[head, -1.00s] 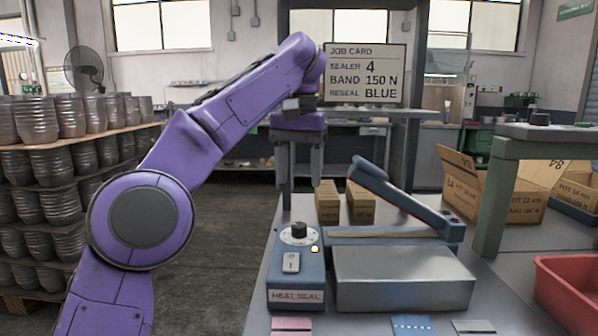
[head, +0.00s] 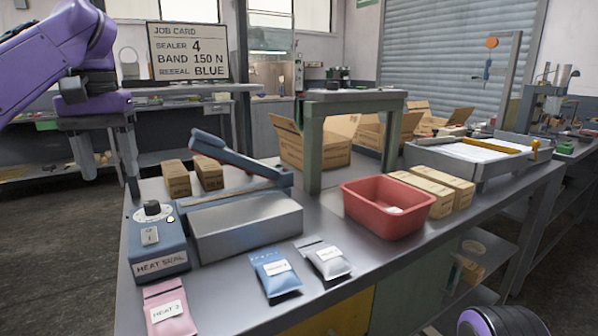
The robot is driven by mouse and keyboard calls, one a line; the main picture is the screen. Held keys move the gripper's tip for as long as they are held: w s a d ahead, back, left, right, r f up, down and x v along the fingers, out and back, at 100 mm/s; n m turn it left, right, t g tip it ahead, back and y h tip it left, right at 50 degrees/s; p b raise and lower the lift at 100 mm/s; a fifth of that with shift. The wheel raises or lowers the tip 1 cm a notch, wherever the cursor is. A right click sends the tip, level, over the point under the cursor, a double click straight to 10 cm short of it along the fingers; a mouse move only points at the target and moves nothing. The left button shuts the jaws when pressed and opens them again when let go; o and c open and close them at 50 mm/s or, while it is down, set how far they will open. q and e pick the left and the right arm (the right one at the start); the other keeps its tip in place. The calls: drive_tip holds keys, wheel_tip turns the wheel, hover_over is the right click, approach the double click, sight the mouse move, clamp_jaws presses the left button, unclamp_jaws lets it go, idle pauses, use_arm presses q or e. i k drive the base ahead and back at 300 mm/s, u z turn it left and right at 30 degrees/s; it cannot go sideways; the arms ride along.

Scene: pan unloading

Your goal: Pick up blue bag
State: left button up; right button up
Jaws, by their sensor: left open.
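The blue bag (head: 275,273) lies flat on the metal bench, in front of the grey sealer block, with a white label on it. A pink bag (head: 169,309) lies to its left at the bench's front edge, and a silver-grey bag (head: 325,259) lies just to its right. My left gripper (head: 104,160) is open and empty, fingers pointing down, at the upper left behind the heat sealer (head: 160,245). It is well apart from the blue bag. My right gripper is not in view.
A red bin (head: 388,207) and cardboard boxes (head: 425,190) stand right of the bags. The sealer's raised blue arm (head: 238,158) and a green stand (head: 313,150) rise behind. A job card (head: 188,51) reads sealer 4, band 150 N, reseal blue. Bare bench lies right of the silver bag.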

sight(277, 275)
drive_tip(key=k, duration=1.25)
